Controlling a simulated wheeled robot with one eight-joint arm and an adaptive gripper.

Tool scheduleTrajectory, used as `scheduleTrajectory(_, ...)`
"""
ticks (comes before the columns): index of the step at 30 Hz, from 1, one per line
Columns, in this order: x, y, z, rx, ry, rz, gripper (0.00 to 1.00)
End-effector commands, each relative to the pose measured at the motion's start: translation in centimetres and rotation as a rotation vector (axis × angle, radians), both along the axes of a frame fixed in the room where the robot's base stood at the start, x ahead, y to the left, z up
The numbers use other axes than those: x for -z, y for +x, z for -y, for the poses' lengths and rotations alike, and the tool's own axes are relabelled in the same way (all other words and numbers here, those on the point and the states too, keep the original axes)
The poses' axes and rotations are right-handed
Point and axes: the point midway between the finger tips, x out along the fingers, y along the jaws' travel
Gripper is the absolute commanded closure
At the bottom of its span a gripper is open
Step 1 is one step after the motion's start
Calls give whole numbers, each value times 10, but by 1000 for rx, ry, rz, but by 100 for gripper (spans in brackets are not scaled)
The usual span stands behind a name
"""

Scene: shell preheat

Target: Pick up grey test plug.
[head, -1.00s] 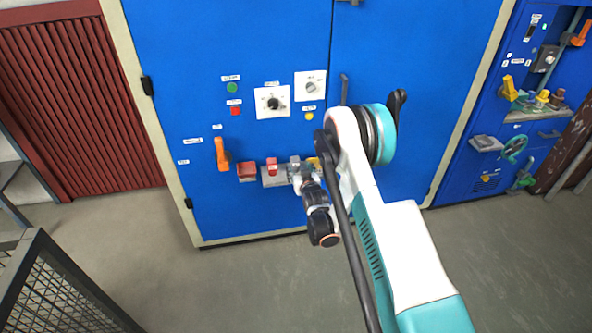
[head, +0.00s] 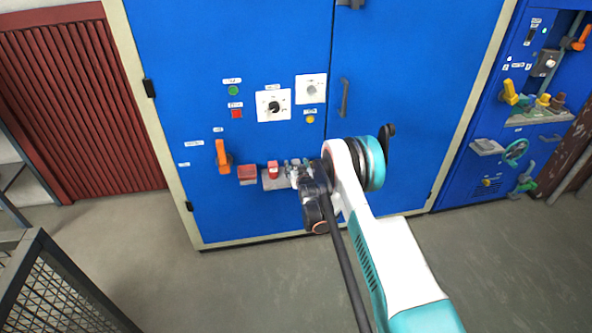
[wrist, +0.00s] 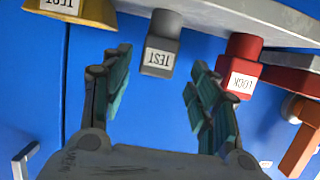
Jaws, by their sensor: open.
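The grey test plug (wrist: 160,50) sits in a light grey shelf on the blue cabinet, with a TEST label that reads upside down in the wrist view. My gripper (wrist: 158,68) is open and empty, its two teal-padded fingers on either side of the plug's line with gaps to both. Whether the fingertips are level with the plug in depth I cannot tell. In the head view the plug (head: 295,163) is small and partly covered by my gripper (head: 298,177).
A red LOCK plug (wrist: 241,66) sits close to the right finger. An orange handle (wrist: 300,150) is at far right. In the head view, a cabinet door handle (head: 344,98) is above my arm.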

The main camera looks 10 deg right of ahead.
Motion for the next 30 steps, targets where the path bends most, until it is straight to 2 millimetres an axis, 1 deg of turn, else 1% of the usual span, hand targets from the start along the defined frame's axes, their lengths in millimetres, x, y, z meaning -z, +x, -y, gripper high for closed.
scheduleTrajectory(1, 6, 8, 3, 1, 1, 0, 45)
scheduleTrajectory(3, 8, 18, 6, 1, 1, 0, 45)
scheduleTrajectory(7, 11, 32, 5, 0, 0, 0, 45)
scheduleTrajectory(10, 11, 37, 5, 0, 0, 0, 45)
scheduleTrajectory(16, 10, 38, 4, 0, 1, 0, 45)
scheduleTrajectory(17, 10, 38, 4, 0, 1, 0, 47)
scheduleTrajectory(18, 10, 38, 4, 0, 1, 0, 56)
scheduleTrajectory(23, 10, 38, 4, 0, 1, 0, 93)
scheduleTrajectory(30, 10, 38, 4, 0, 1, 0, 94)
